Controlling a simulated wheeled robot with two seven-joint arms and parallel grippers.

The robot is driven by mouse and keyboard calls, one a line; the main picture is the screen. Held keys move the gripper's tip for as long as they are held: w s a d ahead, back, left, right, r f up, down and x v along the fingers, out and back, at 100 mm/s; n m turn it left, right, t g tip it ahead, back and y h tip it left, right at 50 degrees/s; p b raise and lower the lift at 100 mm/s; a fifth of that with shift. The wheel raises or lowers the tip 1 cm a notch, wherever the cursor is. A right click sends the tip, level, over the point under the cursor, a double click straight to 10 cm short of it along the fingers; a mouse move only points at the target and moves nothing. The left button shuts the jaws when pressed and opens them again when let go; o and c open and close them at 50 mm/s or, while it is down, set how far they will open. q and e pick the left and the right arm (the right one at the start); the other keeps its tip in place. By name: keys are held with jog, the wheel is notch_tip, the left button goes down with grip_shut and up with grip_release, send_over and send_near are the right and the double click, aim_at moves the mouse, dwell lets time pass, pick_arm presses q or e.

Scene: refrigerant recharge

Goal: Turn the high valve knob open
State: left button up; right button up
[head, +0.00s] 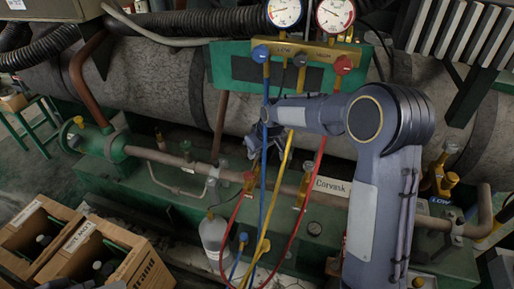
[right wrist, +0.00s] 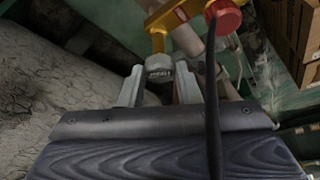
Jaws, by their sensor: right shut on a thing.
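The high valve (head: 249,181) is a small brass-yellow fitting with a red tag on the pipe, behind the hanging hoses in the head view. In the right wrist view the yellow valve body (right wrist: 160,42) carries a grey knob (right wrist: 160,69) with faint lettering. My right gripper (right wrist: 161,78) has its two pale fingers on either side of this knob and is shut on it. In the head view my right gripper (head: 254,141) is partly hidden by the hoses, and the knob in it cannot be made out.
Blue, yellow and red hoses (head: 263,190) hang from the gauge manifold (head: 310,50) close to my right gripper. In the wrist view a red coupling (right wrist: 226,15) with a dark hose (right wrist: 212,95) crosses near my gripper. Cardboard boxes (head: 130,262) stand at lower left.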

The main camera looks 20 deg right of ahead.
jog(key=shift+d+n+g+y+p, duration=0.1)
jog(key=shift+n+g+y+p, duration=0.2)
jog(key=shift+n, duration=0.75)
jog(key=shift+d+n+g+y+p, duration=0.15)
jog(key=shift+n+y+p, duration=0.25)
jog(key=shift+n, duration=0.65)
jog(key=shift+w, duration=0.1)
jog(key=o, duration=1)
jog(key=shift+a, duration=0.1)
jog(key=shift+r, duration=0.1)
jog(key=s+d+r, duration=0.1)
jog(key=s+d, duration=0.2)
jog(key=s+d+r+p, duration=0.1)
jog(key=s+d+r, duration=0.1)
jog(key=s+d, duration=0.1)
jog(key=s+d+r, duration=0.1)
jog(key=s+d, duration=0.2)
jog(key=s, duration=0.1)
jog(key=shift+s+d+r, duration=0.15)
jog(key=shift+d+r, duration=0.05)
jog(key=shift+d, duration=0.05)
